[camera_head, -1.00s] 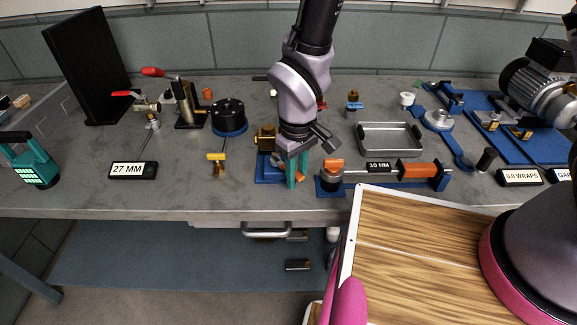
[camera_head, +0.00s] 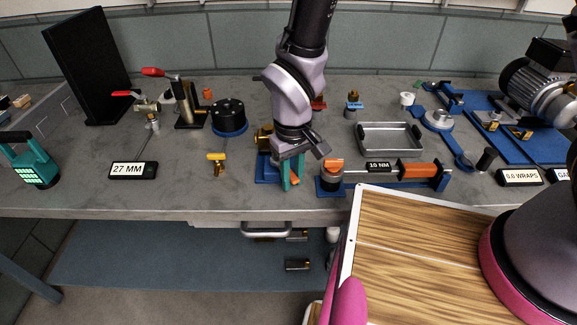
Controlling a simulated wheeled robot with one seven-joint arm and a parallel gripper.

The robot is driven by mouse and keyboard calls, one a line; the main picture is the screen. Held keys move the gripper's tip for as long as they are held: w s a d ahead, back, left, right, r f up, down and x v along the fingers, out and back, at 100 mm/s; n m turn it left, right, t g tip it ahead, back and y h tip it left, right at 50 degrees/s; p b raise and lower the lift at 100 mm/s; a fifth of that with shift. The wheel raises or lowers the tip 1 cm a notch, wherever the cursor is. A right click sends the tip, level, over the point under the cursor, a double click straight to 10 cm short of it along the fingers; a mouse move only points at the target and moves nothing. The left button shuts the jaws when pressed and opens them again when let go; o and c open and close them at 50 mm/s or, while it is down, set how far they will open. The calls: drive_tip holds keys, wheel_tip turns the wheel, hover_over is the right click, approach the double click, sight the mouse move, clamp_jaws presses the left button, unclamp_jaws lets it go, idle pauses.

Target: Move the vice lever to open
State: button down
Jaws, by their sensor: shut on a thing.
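The vice (camera_head: 265,170) stands near the bench's front edge, with a blue base and a brass-coloured part at its upper left. Its right side is largely hidden by my arm. My gripper (camera_head: 291,180) points down at the vice's right side, its teal fingers low over the base. A small orange piece, seemingly the vice lever (camera_head: 295,181), shows between and beside the fingers. The gripper is shut on it. Most of the lever is covered, so its exact angle cannot be told.
Just right stands a blue fixture with an orange-handled torque tool (camera_head: 410,170) and a "10 NM" label. A yellow valve-like piece (camera_head: 217,160) stands to the left. A metal tray (camera_head: 390,152) lies behind right. Bare bench lies between the yellow piece and the "27 MM" display (camera_head: 133,170).

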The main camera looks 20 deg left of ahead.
drive_tip(key=shift+s+a+m, duration=0.4)
drive_tip(key=shift+a+m, duration=0.05)
drive_tip(key=shift+m, duration=0.45)
drive_tip(key=shift+s+a+m, duration=0.5)
drive_tip(key=shift+a+m, duration=0.25)
drive_tip(key=shift+m, duration=0.45)
drive_tip(key=shift+s+a+m, duration=0.1)
drive_tip(key=shift+a+m, duration=0.2)
drive_tip(key=shift+m, duration=0.3)
drive_tip(key=shift+s+a+m, duration=0.2)
drive_tip(key=shift+a+m, duration=0.5)
drive_tip(key=shift+m, duration=0.3)
drive_tip(key=shift+a+m, duration=0.4)
drive_tip(key=shift+m, duration=0.4)
